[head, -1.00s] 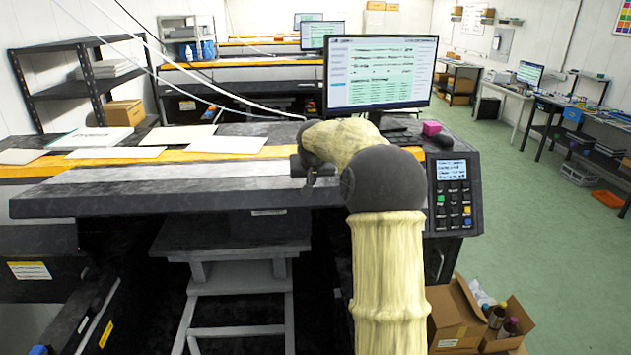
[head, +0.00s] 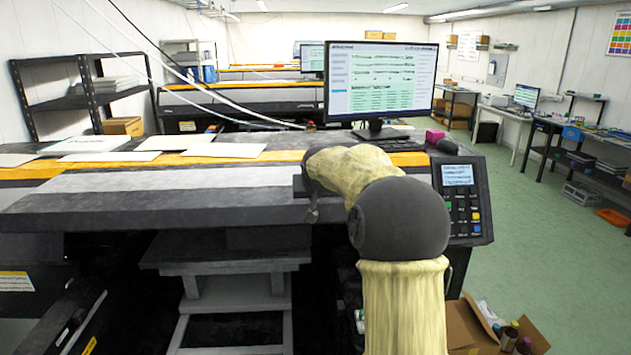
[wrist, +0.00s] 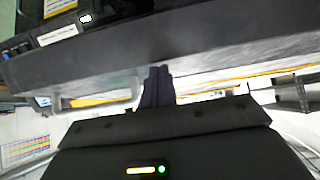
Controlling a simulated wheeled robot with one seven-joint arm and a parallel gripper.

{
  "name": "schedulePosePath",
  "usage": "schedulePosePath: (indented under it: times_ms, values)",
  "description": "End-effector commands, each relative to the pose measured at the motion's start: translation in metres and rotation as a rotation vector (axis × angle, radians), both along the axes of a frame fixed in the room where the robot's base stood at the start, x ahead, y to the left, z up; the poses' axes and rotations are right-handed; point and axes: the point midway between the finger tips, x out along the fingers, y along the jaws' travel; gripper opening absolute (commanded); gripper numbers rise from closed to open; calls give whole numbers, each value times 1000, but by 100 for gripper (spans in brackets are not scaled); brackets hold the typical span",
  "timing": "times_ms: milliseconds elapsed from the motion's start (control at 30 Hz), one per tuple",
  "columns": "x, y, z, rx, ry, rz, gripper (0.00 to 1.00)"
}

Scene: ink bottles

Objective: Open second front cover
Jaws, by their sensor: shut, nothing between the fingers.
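A long grey front cover (head: 150,192) runs across the near printer, below its orange strip, and looks lowered. The frames do not show which cover counts as the second. My gripper (head: 310,212) is at the right end of this cover, close to its front edge, partly hidden by my arm. In the wrist view my gripper's dark fingers (wrist: 157,85) are together with nothing visible between them. Their tips reach the edge of a dark panel (wrist: 200,45); whether they touch it is unclear.
A grey step stand (head: 232,285) is below. An open cardboard box (head: 470,328) sits at lower right.

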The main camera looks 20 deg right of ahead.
Motion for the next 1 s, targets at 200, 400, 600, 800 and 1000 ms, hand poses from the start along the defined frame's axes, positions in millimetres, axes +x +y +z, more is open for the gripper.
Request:
schedulePosePath:
  times_ms: [200,400,600,800,1000]
  values:
    - [-2,-1,-10,-7,-22,-3,0]
    - [-2,-1,-9,-7,-24,-2,0]
    - [-2,-1,-8,-8,-24,-1,0]
    - [-2,0,2,-6,-24,-1,0]
    - [-2,1,24,-8,-25,0,0]
